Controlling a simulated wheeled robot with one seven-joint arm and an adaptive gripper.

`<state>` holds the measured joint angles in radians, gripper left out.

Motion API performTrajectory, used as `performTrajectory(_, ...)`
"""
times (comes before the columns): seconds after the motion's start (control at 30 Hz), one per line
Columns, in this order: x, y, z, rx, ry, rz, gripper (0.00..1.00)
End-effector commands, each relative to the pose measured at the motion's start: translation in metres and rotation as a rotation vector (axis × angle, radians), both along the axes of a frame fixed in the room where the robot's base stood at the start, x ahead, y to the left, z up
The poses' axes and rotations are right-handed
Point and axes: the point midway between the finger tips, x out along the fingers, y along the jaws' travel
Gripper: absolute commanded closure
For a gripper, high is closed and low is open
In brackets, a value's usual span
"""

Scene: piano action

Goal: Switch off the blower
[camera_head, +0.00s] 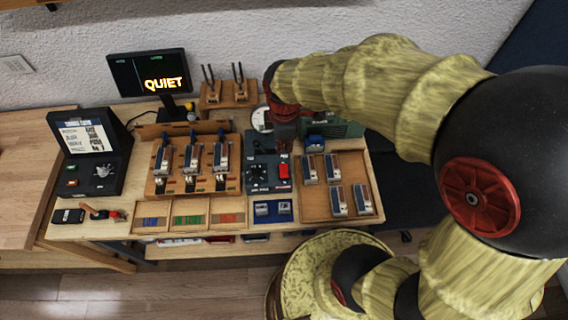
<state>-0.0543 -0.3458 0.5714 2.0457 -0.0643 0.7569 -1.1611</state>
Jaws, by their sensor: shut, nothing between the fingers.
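A dark blue-grey control box (258,180) stands at the middle of the bench, with a round black knob (256,173) and a red rocker-like switch (283,171) on its top. My gripper (286,146) points down over the back of this box, behind the red switch. Its fingers are small and dark here, shut and empty; I cannot tell whether they touch the box. A green housing (346,129) stands behind, partly hidden by my arm; it may be the blower. I cannot read which way the red switch is set.
A monitor (148,75) reading "QUIET" stands at the back left. A black box (98,160) with a sign, knob and buttons is at the left. Wooden racks (152,182) and a tray (318,205) hold metal-topped action parts. A round gauge (261,119) is behind the control box.

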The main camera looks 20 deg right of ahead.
Motion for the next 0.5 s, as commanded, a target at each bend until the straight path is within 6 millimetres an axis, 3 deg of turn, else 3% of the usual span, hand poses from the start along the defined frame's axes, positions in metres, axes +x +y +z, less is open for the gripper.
performTrajectory(0.3,0.000,0.000,-0.003,0.001,0.001,-0.002,1.00)
performTrajectory(0.5,0.002,-0.001,-0.027,0.000,0.003,-0.003,1.00)
